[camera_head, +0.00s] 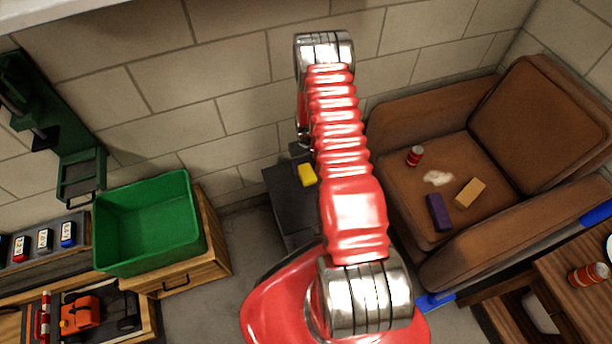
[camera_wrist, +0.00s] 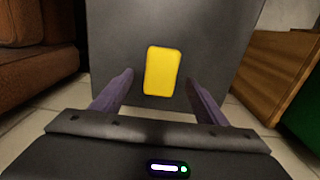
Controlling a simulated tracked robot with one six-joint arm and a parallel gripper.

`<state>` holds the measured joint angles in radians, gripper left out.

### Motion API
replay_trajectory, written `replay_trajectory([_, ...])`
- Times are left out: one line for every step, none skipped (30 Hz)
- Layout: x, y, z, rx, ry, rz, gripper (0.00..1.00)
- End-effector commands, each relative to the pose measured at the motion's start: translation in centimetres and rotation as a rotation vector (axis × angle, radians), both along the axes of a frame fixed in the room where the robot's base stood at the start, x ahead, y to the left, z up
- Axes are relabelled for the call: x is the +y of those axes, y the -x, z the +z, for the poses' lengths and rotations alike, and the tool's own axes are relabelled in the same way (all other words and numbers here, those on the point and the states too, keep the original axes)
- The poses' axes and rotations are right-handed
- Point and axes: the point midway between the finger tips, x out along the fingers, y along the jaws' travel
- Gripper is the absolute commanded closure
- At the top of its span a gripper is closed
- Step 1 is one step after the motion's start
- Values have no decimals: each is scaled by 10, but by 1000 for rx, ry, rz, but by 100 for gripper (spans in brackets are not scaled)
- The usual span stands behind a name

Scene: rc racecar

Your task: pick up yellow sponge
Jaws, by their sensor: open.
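The yellow sponge (camera_head: 307,174) lies on a dark grey box-like surface (camera_head: 292,212) beside my red arm in the head view. In the wrist view, the yellow sponge (camera_wrist: 162,71) is a rounded upright rectangle on the grey surface (camera_wrist: 215,30), ahead of my gripper. My gripper (camera_wrist: 158,82) is open, its two purple fingers spread to the left and right of the sponge's lower part as seen. The sponge looks apart from both fingers. In the head view, my arm hides most of the gripper.
A brown armchair (camera_head: 398,110) stands right, with a can (camera_head: 415,156), a purple block (camera_head: 438,212) and a tan block (camera_head: 470,192) on its seat. A green bin (camera_head: 150,268) sits on a wooden cabinet (camera_head: 215,262) at left. A tiled wall is behind.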

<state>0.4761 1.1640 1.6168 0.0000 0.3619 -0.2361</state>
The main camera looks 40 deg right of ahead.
Motion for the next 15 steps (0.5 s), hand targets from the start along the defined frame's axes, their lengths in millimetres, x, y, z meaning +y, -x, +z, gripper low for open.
replay_trajectory([0,0,-1,-1,0,0,33])
replay_trajectory([0,0,-1,-1,0,0,33])
replay_trajectory([0,0,-1,-1,0,0,33])
replay_trajectory([0,0,-1,-1,0,0,33])
replay_trajectory([0,0,-1,-1,0,0,33])
replay_trajectory([0,0,-1,-1,0,0,33])
replay_trajectory([0,0,-1,-1,0,0,33])
replay_trajectory([0,0,-1,-1,0,0,33])
replay_trajectory([0,0,-1,-1,0,0,33])
replay_trajectory([0,0,-1,-1,0,0,33])
replay_trajectory([0,0,-2,-1,0,0,33])
replay_trajectory([0,-1,-3,-1,0,0,33])
replay_trajectory([0,-1,-5,-1,0,0,33])
replay_trajectory([0,-1,-7,0,0,0,33])
replay_trajectory([1,-1,-10,0,0,0,33])
